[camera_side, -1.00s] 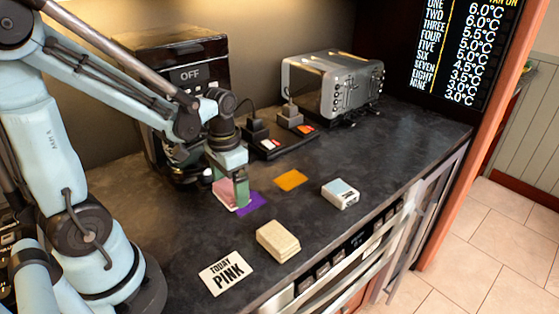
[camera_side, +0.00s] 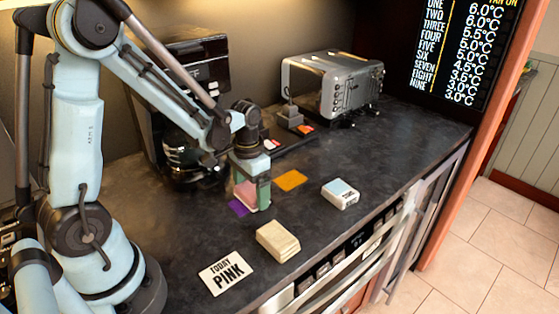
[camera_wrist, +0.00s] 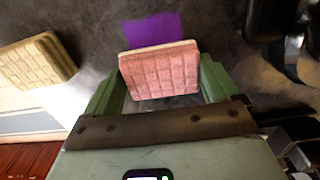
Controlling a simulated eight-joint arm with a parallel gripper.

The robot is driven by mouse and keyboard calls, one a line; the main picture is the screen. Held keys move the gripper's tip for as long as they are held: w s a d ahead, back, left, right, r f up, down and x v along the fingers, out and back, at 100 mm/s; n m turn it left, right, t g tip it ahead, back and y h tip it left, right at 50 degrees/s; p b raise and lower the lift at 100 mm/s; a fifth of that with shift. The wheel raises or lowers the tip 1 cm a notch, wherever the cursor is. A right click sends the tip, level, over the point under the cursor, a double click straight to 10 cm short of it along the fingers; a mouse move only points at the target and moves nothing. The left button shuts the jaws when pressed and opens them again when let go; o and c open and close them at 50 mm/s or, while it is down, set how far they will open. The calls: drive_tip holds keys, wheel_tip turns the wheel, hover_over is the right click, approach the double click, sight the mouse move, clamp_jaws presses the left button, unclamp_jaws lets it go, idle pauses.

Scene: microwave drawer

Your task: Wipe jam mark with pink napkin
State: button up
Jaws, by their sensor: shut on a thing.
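My gripper (camera_side: 252,193) is shut on the pink napkin (camera_wrist: 160,72), a quilted pad held between its green fingers. In the side view the pink napkin (camera_side: 245,192) is low over the counter, at the right edge of a purple patch (camera_side: 237,208); I cannot tell whether it touches the counter. The purple patch also shows in the wrist view (camera_wrist: 153,30), just beyond the pad and partly hidden by it. An orange patch (camera_side: 291,180) lies to the right of my gripper. Neither patch is labelled as jam.
A beige pad (camera_side: 278,242) and a white and pale-blue pad (camera_side: 340,194) lie near the front edge. A card (camera_side: 226,272) reads "TODAY PINK". A black machine (camera_side: 196,70), a dark tray (camera_side: 292,144) and a silver toaster (camera_side: 335,85) stand behind.

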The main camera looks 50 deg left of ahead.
sight(235, 210)
drive_tip(key=shift+w+f, duration=0.1)
drive_tip(key=shift+w, duration=1.15)
drive_tip(key=shift+s+f, duration=0.1)
drive_tip(key=shift+s, duration=3.55)
drive_tip(key=shift+s+r, duration=0.35)
drive_tip(key=shift+s, duration=0.05)
drive_tip(key=shift+r, duration=3.85)
drive_tip(key=shift+w, duration=0.1)
